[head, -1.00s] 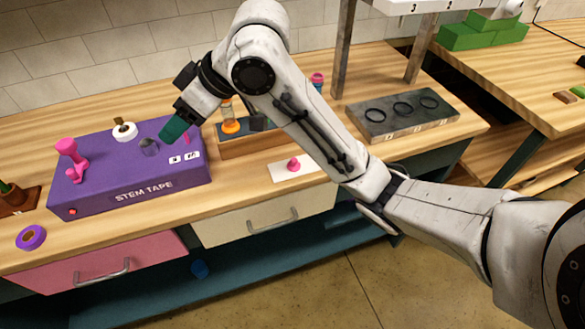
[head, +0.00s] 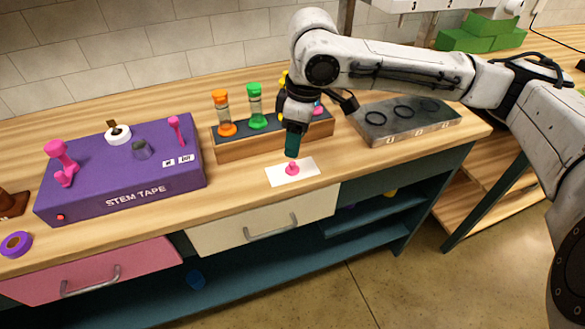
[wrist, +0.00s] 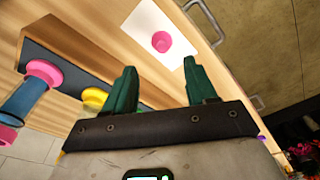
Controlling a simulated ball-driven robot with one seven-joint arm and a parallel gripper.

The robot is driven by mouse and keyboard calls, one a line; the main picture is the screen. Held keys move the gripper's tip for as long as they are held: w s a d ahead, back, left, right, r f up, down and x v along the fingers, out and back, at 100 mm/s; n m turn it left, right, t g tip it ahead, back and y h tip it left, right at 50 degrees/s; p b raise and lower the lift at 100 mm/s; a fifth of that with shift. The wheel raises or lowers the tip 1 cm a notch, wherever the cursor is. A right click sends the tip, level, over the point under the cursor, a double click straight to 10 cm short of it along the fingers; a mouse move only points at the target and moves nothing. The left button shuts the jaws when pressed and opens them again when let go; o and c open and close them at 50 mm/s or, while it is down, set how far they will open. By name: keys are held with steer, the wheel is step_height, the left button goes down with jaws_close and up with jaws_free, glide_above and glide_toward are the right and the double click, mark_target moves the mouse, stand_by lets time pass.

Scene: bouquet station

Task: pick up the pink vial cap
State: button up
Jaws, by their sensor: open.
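The pink vial cap (head: 292,168) sits on a white card (head: 306,173) near the front edge of the wooden counter. In the wrist view the cap (wrist: 161,41) shows on the card (wrist: 146,21), ahead of the green fingers. My gripper (head: 292,150) points down just above and behind the cap in the head view. In the wrist view my gripper (wrist: 160,82) has its two fingers apart with nothing between them. The cap is apart from the fingers.
A wooden vial rack (head: 232,152) with orange, green and other vials stands behind the card, close to my gripper. The purple stem tape box (head: 110,190) is at left. A grey block with rings (head: 408,133) is at right. Bare counter lies left of the card.

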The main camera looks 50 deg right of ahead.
mark_target(293, 164)
steer(key=shift+w+a+f, duration=0.1)
steer(key=shift+a+f, duration=0.05)
steer(key=shift+f, duration=1.6)
steer(key=shift+a+f, duration=0.15)
steer(key=shift+f, duration=1.6)
jaws_close()
